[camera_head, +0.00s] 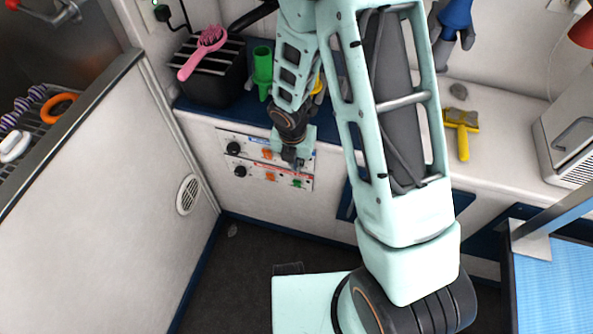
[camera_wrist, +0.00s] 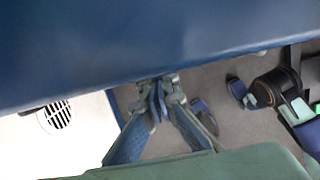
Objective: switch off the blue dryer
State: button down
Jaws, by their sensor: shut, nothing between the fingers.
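A white control panel (camera_head: 255,165) is set in the front of the counter, with two rows. The upper row has a blue strip, a black knob (camera_head: 233,148) and an orange switch (camera_head: 267,154). The lower row has a red strip, a black knob (camera_head: 240,171), an orange switch (camera_head: 270,176) and a green switch (camera_head: 297,183). My gripper (camera_head: 293,161) is at the panel's right part and hides the right end of the upper row. I cannot tell whether it touches. In the wrist view my gripper (camera_wrist: 160,92) is shut and empty.
The counter's blue edge (camera_wrist: 150,50) fills the top of the wrist view, close to my fingers. On the counter are a black box (camera_head: 212,85) with a pink brush (camera_head: 203,52), a green holder (camera_head: 262,68) and a yellow tool (camera_head: 462,130). A white partition with a vent (camera_head: 188,194) stands left.

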jog(key=shift+w+r+p, duration=0.3)
jog(key=shift+r+p, duration=0.5)
jog(key=shift+r, duration=0.05)
jog(key=shift+s+a, duration=0.1)
